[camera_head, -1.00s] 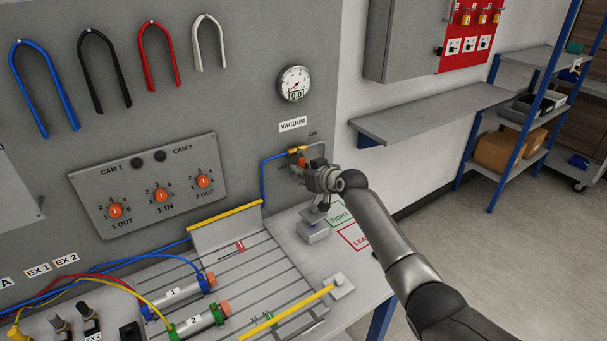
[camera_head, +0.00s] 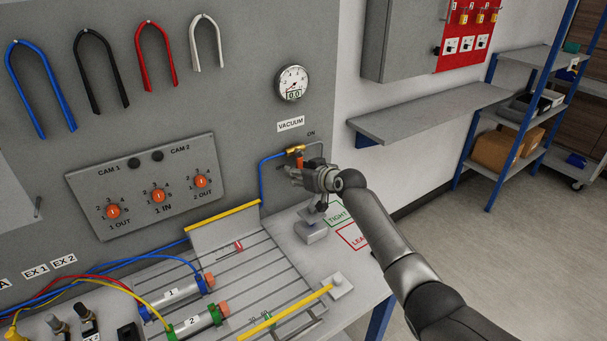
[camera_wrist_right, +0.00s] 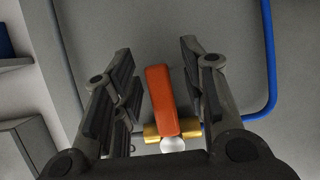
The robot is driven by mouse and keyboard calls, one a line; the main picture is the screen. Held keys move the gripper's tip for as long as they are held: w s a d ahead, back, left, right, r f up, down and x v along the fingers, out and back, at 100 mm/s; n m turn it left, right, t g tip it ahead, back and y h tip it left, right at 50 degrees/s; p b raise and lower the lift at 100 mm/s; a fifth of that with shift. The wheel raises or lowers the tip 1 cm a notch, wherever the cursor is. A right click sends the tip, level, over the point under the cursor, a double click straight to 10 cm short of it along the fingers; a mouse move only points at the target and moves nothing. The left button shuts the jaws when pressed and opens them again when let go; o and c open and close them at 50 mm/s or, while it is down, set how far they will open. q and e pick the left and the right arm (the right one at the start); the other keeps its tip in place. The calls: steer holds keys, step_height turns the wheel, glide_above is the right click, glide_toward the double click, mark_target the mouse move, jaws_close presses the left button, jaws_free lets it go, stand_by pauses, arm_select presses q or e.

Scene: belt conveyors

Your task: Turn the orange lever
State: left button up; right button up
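The orange lever (camera_wrist_right: 161,99) sits on a brass valve (camera_wrist_right: 158,132) on the grey panel. In the right wrist view it stands between the two fingers of my right gripper (camera_wrist_right: 158,92), which is open, with a gap on each side. In the head view the orange lever (camera_head: 299,161) shows partly, under the ON label and below the vacuum gauge (camera_head: 292,83). My right gripper (camera_head: 298,172) is at the valve there and hides part of it. My left gripper is not in view.
A blue hose (camera_head: 262,180) runs from the valve down the panel. A small grey block stand (camera_head: 311,232) is on the bench below my right gripper. A grey shelf (camera_head: 430,113) juts out at the right. A slotted plate (camera_head: 250,265) with cylinders lies at the left.

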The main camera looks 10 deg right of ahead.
steer(key=shift+s, duration=0.15)
steer(key=v, duration=1.1)
steer(key=shift+s+d, duration=0.2)
steer(key=shift+s, duration=0.1)
steer(key=shift+r, duration=0.1)
